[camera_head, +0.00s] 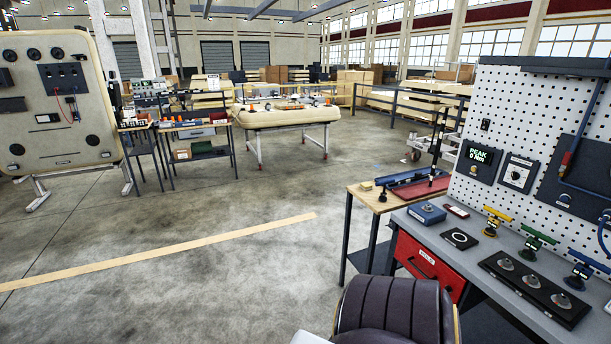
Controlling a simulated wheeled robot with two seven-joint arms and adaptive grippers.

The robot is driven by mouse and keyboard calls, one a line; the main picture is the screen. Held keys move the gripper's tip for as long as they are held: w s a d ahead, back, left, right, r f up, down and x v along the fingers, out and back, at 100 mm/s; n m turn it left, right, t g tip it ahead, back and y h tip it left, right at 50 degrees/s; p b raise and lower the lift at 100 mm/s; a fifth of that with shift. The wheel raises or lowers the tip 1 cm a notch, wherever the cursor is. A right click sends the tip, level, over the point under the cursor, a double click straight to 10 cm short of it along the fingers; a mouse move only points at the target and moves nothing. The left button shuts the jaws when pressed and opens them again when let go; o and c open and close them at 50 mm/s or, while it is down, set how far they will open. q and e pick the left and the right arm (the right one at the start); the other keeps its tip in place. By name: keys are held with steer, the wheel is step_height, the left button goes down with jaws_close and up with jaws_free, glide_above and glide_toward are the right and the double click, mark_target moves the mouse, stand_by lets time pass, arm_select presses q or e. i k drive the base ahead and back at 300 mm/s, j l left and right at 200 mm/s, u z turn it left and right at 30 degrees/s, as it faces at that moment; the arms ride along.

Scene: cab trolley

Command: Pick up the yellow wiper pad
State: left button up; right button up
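A small yellow block (366,186), which looks like the wiper pad, lies near the far left corner of the low wooden-topped side table (366,200). It is small in the picture and its details cannot be made out. A small dark upright item (382,195) stands just in front of it. Neither of my grippers is in the head view.
A grey workbench (440,233) with a red drawer (428,265) and pegboard (540,130) stands at right. A yellow-topped stand (497,213) is on it. The concrete floor (250,220) left of the side table is clear.

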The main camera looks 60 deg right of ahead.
mark_target(365, 186)
steer(key=z, duration=2.6)
steer(key=i+l+u, duration=0.35)
steer(key=i, duration=0.4)
steer(key=i+l+u, duration=0.35)
steer(key=i+l, duration=0.15)
steer(key=i, duration=0.2)
steer(key=i+l+u, duration=0.35)
steer(key=i+l, duration=0.3)
steer(key=l, duration=0.05)
